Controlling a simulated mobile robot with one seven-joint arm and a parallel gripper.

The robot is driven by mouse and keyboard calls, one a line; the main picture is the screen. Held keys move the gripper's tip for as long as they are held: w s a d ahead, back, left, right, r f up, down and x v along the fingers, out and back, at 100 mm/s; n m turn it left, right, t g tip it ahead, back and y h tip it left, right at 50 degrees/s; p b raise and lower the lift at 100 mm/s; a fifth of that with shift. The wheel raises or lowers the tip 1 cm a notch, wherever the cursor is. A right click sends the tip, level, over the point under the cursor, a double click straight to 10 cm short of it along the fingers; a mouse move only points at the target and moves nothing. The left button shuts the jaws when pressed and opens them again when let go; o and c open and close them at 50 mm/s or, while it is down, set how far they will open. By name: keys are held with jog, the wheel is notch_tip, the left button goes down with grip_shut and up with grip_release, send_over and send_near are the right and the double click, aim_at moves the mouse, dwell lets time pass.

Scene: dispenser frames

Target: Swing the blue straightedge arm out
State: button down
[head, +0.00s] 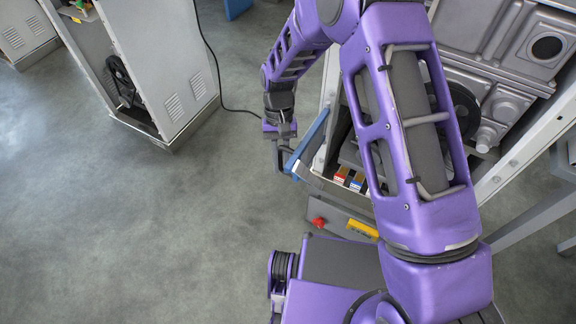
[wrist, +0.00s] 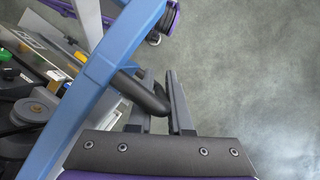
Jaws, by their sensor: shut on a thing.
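The blue straightedge arm (head: 308,145) is a flat blue bar at the left edge of the open dispenser frame in the head view. It crosses the left half of the wrist view (wrist: 98,70) diagonally. A dark round handle (wrist: 135,88) sticks out from it to the right. My gripper (head: 283,147) is beside the bar in the head view. In the wrist view my gripper (wrist: 162,82) is shut on the handle, whose end lies between the two dark fingers.
The dispenser frame (head: 508,150) with grey machinery stands on the right, partly behind my arm. A red knob (head: 318,222) and a yellow piece (head: 362,229) sit low on it. A grey cabinet (head: 165,65) with a trailing cable stands upper left. The grey floor (head: 130,225) at left is clear.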

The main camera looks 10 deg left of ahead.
jog(key=shift+a, duration=0.3)
jog(key=c, duration=0.9)
grip_release()
jog(key=shift+o, duration=0.2)
jog(key=shift+w+r, duration=0.1)
jog(key=shift+w+r, duration=0.15)
jog(key=shift+r, duration=0.15)
jog(key=p+v, duration=0.2)
jog(key=v, duration=1.4)
jog(key=shift+r, duration=0.25)
